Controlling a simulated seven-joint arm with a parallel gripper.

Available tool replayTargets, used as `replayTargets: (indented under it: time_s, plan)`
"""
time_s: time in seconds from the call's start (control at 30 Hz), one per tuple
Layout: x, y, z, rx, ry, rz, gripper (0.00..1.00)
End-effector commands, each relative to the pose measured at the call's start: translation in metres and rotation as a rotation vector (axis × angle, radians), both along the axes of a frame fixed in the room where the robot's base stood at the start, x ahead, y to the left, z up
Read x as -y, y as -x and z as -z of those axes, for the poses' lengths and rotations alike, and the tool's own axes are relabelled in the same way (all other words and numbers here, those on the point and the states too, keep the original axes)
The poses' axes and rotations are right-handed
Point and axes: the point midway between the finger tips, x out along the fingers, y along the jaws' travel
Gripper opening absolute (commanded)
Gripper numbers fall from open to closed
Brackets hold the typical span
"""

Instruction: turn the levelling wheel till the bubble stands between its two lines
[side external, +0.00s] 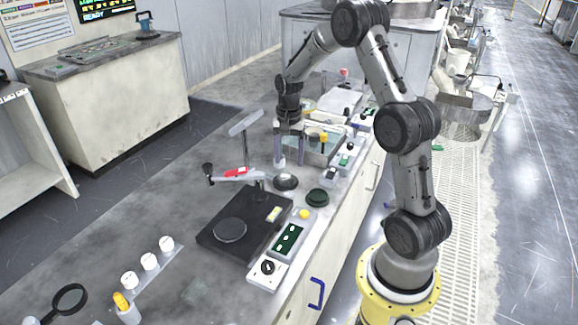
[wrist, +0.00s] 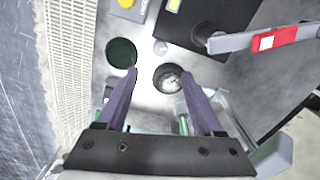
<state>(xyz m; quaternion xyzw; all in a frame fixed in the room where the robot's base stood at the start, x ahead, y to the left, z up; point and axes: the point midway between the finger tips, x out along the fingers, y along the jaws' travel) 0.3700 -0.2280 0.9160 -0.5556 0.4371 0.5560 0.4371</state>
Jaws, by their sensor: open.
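A dark green round knob (side external: 317,197), which may be the levelling wheel, sits on the bench beside the black polishing unit (side external: 218,246). It also shows in the wrist view (wrist: 121,52). A dark round piece with a shiny silver centre (side external: 286,181) stands just left of it; in the wrist view it (wrist: 170,78) lies near the right fingertip. A small yellow-green window (side external: 273,214), perhaps the level vial, is on the black unit; its bubble and lines are too small to make out. My gripper (side external: 289,164) is open and empty above the bench, its purple fingers (wrist: 159,78) pointing down.
A swing arm with a red-and-white band (side external: 238,173) reaches over the black unit, close to my gripper. A control strip with a yellow button (side external: 304,214) and a green display (side external: 288,240) runs along the front edge. Trays and small boxes (side external: 345,158) crowd behind the gripper.

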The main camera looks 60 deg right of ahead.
Motion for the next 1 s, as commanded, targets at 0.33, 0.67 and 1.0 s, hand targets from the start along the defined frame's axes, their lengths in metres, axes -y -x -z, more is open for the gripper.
replayTargets:
  time_s: [0.33,0.67,1.0]
  plan:
    - [0.0,0.0,-0.003,0.0,0.0,0.001,0.63]
    - [0.0,0.0,-0.003,0.001,0.001,0.356,0.51]
    - [0.0,0.0,0.013,-0.002,0.0,0.526,0.51]
